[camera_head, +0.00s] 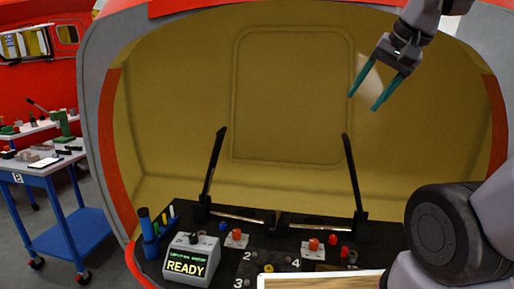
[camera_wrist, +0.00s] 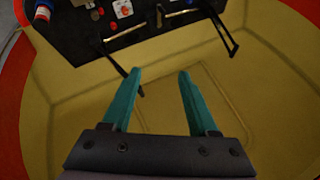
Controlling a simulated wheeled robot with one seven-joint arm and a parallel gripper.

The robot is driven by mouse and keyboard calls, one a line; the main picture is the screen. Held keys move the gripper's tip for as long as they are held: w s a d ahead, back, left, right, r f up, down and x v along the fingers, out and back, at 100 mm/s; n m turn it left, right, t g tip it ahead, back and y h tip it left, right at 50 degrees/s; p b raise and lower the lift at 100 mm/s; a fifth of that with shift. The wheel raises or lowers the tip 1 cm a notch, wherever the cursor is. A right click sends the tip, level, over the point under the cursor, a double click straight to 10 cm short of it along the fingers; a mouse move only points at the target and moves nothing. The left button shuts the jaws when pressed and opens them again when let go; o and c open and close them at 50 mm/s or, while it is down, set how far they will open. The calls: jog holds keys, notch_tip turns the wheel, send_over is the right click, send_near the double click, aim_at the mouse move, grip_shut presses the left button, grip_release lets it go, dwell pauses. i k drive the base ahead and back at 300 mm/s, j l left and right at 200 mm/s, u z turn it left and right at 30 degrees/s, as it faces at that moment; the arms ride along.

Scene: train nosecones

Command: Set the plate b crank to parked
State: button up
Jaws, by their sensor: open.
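Two white plates with red knobs or cranks stand on the black console: a left plate (camera_head: 236,240) and a right plate (camera_head: 312,247). I cannot read any plate letter, so I cannot tell which is plate b or how its crank is set. One white plate with red on it (camera_wrist: 123,9) shows at the top of the wrist view. My gripper (camera_head: 363,102) is open and empty, high above the console at the right, in front of the yellow-brown shell. Its two teal fingers also show in the wrist view (camera_wrist: 155,75), spread apart and touching nothing.
Two black upright arms, left (camera_head: 214,165) and right (camera_head: 354,178), rise from the console. A grey box reading READY (camera_head: 187,262) sits front left, beside a blue cylinder (camera_head: 147,225). A pale wood-edged tray (camera_head: 320,281) is at the front. A blue cart (camera_head: 60,215) stands outside, left.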

aim_at(275, 216)
jog(key=k+j+z, duration=0.1)
jog(key=j+z, duration=0.25)
jog(key=j, duration=1.05)
